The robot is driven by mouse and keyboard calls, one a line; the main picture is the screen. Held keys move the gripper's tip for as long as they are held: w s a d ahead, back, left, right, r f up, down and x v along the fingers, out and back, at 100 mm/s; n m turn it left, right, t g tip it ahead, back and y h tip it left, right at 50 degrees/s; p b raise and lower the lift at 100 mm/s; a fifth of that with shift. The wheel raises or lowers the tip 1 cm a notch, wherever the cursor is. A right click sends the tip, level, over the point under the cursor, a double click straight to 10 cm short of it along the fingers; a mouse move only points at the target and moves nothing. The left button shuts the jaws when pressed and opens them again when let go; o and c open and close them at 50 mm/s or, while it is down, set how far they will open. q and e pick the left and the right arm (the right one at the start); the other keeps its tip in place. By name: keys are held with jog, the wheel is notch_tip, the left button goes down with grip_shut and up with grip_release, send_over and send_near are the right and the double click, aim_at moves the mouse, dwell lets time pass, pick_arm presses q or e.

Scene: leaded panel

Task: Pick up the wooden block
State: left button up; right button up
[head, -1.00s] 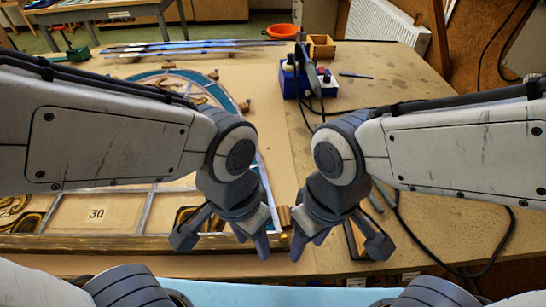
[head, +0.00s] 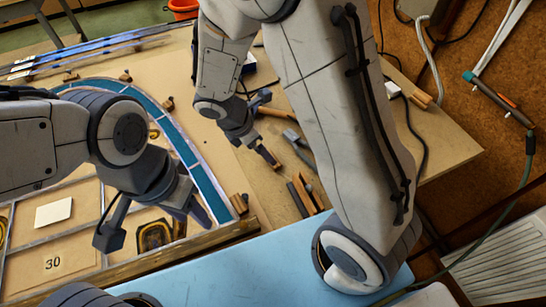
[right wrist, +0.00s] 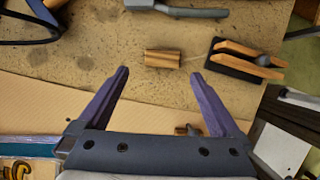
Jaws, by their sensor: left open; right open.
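The wooden block (right wrist: 163,59) is small and brown with a dark stripe, lying on the bench in the right wrist view. It sits just beyond and between the fingertips of my right gripper (right wrist: 160,75), which is open and empty. In the head view my right gripper (head: 260,150) hangs low over the bench, and I cannot clearly separate the block from its fingers there. My left gripper (head: 194,215) is open and empty above the right part of the leaded panel (head: 205,187).
A dark tool with two wooden handles (right wrist: 240,63) lies right of the block in the wrist view. A grey tool (right wrist: 190,11) lies above it. Small wooden pieces (head: 240,203) stand along the panel edge. An orange-red bowl (head: 183,8) is behind.

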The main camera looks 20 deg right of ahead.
jog(key=x, duration=0.7)
jog(key=shift+s+d+b, duration=0.15)
jog(key=shift+s+b, duration=0.1)
jog(key=shift+b, duration=0.05)
jog(key=c, duration=1.2)
